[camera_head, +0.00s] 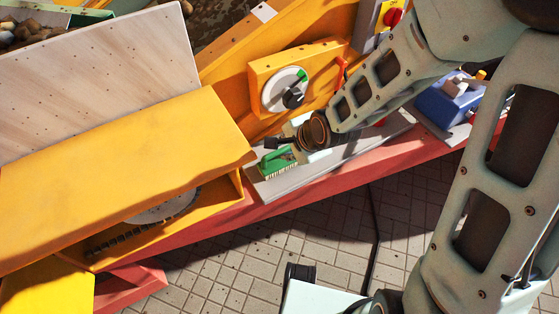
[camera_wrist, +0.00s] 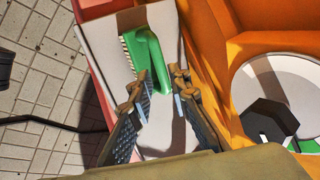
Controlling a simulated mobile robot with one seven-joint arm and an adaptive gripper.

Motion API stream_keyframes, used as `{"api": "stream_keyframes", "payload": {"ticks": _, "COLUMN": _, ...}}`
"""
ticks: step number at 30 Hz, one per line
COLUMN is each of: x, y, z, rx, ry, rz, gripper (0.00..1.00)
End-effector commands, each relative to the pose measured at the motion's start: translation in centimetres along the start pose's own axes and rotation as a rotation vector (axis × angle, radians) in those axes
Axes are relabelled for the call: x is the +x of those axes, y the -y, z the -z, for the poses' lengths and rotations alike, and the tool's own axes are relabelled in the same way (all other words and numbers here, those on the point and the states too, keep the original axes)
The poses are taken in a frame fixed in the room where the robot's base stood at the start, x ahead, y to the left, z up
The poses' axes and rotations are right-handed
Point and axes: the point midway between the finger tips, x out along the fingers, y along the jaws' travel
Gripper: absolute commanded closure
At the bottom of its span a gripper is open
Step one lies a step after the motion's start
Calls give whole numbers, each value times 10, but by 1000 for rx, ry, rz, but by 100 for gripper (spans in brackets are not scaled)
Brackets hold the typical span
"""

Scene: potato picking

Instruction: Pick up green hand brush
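The green hand brush (camera_head: 275,163) with pale bristles lies on a grey ledge (camera_head: 300,180) of the orange machine. In the wrist view the brush (camera_wrist: 146,48) runs from the top centre down toward my fingertips. My gripper (camera_wrist: 160,84) is open, its two dark textured fingers standing apart over the near end of the brush. The left fingertip overlaps the brush in the picture; the right one is clear of it. I see no grip on it, and cannot tell how high the tips are above it. In the head view my gripper (camera_head: 270,143) is just above the brush.
An orange panel with a white dial (camera_head: 286,91) and black knob rises close behind the ledge. A yellow cover (camera_head: 120,180) stands left of the brush. A blue box (camera_head: 447,104) sits at the right. A red beam and tiled floor (camera_head: 320,235) lie in front.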

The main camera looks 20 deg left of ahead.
Motion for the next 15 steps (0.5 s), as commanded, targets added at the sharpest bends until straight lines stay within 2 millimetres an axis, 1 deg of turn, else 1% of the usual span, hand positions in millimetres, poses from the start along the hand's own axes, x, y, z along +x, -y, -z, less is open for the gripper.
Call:
{"api": "stream_keyframes", "payload": {"ticks": 1, "x": 12, "y": -3, "z": -2, "rx": -3, "ry": 2, "rz": -1, "gripper": 83}}
{"api": "stream_keyframes", "payload": {"ticks": 3, "x": 21, "y": -2, "z": -1, "rx": -3, "ry": 2, "rz": -1, "gripper": 83}}
{"api": "stream_keyframes", "payload": {"ticks": 6, "x": 31, "y": -2, "z": -1, "rx": -3, "ry": 1, "rz": -2, "gripper": 83}}
{"api": "stream_keyframes", "payload": {"ticks": 11, "x": 38, "y": -1, "z": 0, "rx": -3, "ry": -1, "rz": -1, "gripper": 83}}
{"api": "stream_keyframes", "payload": {"ticks": 15, "x": 54, "y": -4, "z": -2, "rx": -5, "ry": 1, "rz": -2, "gripper": 83}}
